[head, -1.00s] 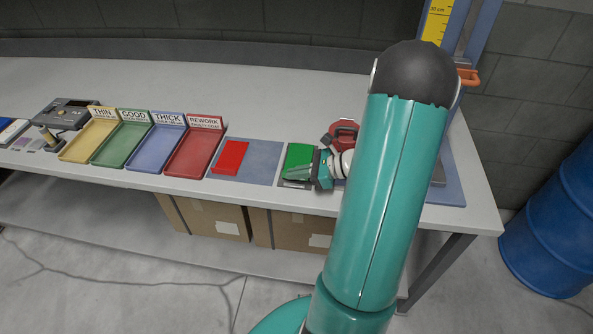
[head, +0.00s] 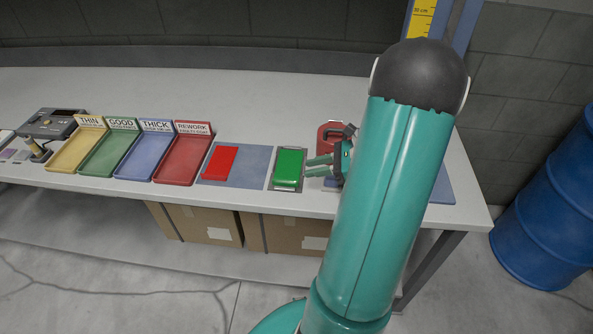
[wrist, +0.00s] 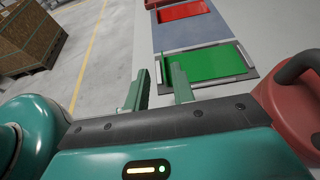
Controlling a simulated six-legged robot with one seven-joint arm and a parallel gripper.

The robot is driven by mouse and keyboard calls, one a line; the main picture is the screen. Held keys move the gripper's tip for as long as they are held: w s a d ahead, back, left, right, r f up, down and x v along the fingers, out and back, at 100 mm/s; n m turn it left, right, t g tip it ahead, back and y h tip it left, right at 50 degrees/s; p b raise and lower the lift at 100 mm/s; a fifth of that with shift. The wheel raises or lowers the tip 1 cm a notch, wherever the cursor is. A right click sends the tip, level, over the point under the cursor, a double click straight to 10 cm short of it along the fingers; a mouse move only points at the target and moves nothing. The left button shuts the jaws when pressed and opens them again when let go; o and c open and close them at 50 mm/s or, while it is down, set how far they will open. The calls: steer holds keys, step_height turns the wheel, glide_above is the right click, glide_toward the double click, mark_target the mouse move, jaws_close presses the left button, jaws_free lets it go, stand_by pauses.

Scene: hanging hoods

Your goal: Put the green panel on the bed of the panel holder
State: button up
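The green panel (head: 289,167) lies flat on a grey metal plate with raised edges, which looks like the bed of the panel holder (head: 285,188). In the wrist view the green panel (wrist: 208,66) sits within the bed's metal side rails (wrist: 244,57). My gripper (head: 312,167) is just to the right of the panel in the head view, apart from it. In the wrist view its two green fingers (wrist: 160,84) are spread with nothing between them. Part of my gripper is hidden behind my arm in the head view.
A red panel (head: 219,162) lies on a blue-grey mat (head: 253,165). Labelled trays, including the red rework tray (head: 182,158), stand further left.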

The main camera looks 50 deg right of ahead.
steer(key=shift+v, duration=1.75)
steer(key=w+a+r+n+g+h, duration=0.15)
steer(key=a+r+n+g, duration=0.35)
steer(key=a, duration=0.5)
steer(key=w+a+r+n+g, duration=0.2)
steer(key=a+n+g, duration=0.1)
steer(key=a+n, duration=0.55)
steer(key=s+a+r+n+t+h, duration=0.1)
steer(key=s+a+r+n+h, duration=0.1)
steer(key=a+n, duration=0.5)
steer(key=s+a+r+n+t+h, duration=0.1)
steer(key=s+a+r+n+h, duration=0.2)
steer(key=a+r+n, duration=0.3)
steer(key=shift+s+a+r+n+t+h, duration=0.15)
steer(key=shift+a+n+t+h, duration=0.25)
steer(key=shift+a+n+h, duration=0.5)
